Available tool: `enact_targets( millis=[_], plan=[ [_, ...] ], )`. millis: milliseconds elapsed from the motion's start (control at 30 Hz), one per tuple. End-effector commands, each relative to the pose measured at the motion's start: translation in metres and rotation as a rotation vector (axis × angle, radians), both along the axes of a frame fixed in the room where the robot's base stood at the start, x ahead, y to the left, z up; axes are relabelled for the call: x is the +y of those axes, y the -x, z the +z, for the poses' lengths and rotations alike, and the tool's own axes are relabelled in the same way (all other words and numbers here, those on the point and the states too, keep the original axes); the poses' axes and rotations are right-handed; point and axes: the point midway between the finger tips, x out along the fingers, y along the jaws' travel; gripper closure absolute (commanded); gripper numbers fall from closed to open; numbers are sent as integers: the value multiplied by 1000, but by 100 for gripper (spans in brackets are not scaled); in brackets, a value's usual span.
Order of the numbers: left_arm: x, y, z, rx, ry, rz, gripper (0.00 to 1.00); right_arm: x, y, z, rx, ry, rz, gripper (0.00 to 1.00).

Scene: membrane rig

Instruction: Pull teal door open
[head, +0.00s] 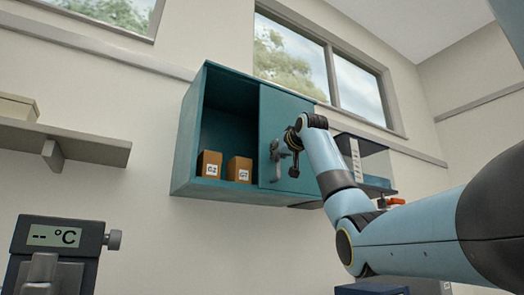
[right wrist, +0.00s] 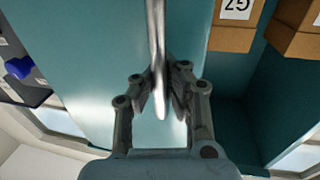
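The teal door (head: 285,125) covers the right half of a teal wall cabinet (head: 188,140). It also shows in the right wrist view (right wrist: 95,65) as a pale teal panel. A grey bar handle (right wrist: 157,50) stands on it. My right gripper (head: 277,160) is at the handle, near the door's left edge. In the right wrist view its two fingers (right wrist: 160,95) lie close on either side of the bar and look shut on it. The exact contact is hard to see. My left gripper is not in view.
The cabinet's open left half holds two brown boxes, marked G2 (head: 209,163) and G7 (head: 240,169). A dark-framed case (head: 365,160) is right of the door. A shelf (head: 70,143) and a °C display unit (head: 55,240) are at left. Windows are above.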

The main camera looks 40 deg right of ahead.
Motion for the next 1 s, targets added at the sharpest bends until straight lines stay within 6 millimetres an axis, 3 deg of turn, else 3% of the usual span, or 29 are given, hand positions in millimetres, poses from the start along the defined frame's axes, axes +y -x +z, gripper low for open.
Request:
enact_targets(
  millis=[133,500,767,1000],
  plan=[
    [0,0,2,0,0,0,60,-11,2,-3,10,-2,-3,100],
    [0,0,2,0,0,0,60,-12,2,-4,10,-2,-3,100],
    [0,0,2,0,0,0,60,-12,2,-2,5,-1,-2,66],
    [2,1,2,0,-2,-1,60,-11,2,-1,3,0,-1,64]
  ],
)
